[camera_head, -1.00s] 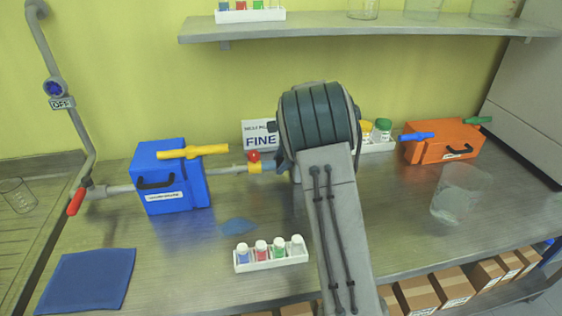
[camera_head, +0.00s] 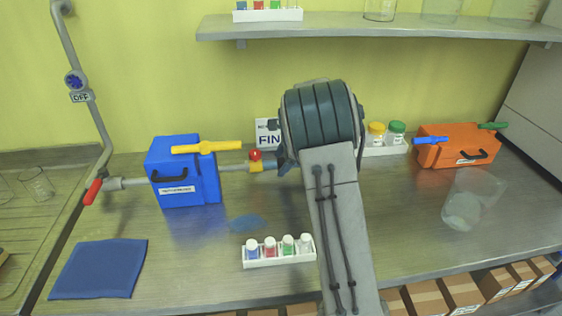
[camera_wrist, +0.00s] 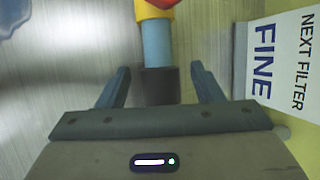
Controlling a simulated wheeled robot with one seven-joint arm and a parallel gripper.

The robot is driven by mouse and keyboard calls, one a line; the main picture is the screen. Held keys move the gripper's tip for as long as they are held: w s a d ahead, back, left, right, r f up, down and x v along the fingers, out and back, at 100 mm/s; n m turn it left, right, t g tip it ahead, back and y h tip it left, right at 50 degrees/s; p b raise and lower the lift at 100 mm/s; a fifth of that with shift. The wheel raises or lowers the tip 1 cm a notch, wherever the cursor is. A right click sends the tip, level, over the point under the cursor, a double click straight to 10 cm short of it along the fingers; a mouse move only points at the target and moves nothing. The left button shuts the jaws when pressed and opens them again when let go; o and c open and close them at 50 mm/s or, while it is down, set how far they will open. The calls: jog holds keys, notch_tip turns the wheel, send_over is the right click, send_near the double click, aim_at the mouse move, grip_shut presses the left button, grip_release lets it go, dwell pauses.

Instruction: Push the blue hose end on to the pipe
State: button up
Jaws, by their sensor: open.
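The grey pipe (camera_head: 233,168) sticks out of the right side of a blue box (camera_head: 184,184). A yellow fitting (camera_head: 255,166) with a red knob (camera_head: 255,154) sits at the right end of its visible length. A light blue hose piece (camera_wrist: 157,46) runs from the yellow fitting to a dark piece (camera_wrist: 160,86) in the wrist view. My gripper (camera_wrist: 160,88) is open, with its fingers on both sides of the dark piece and visible gaps between. How far the pipe goes inside the fitting is hidden.
A "FINE" sign (camera_wrist: 279,65) stands close to the right of my gripper in the wrist view. A bottle rack (camera_head: 282,259) stands in front, and an orange box (camera_head: 452,151) and a glass beaker (camera_head: 468,205) at right. A blue patch (camera_head: 246,223) lies on the bench.

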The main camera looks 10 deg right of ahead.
jog(key=v, duration=1.3)
jog(key=shift+r+b, duration=0.15)
jog(key=shift+b, duration=0.3)
jog(key=s+a+f+n+h, duration=0.1)
jog(key=s+a+n, duration=0.1)
jog(key=s+n, duration=0.4)
jog(key=s+a+f+n+h, duration=0.1)
jog(key=s+n, duration=0.5)
jog(key=s, duration=1)
jog(key=s+a+f+n+h, duration=0.1)
jog(key=s+n, duration=0.5)
jog(key=s, duration=0.6)
jog(key=shift+a+h, duration=0.7)
jog(key=shift+a, duration=0.35)
jog(key=shift+f, duration=0.1)
jog(key=shift+c, duration=0.2)
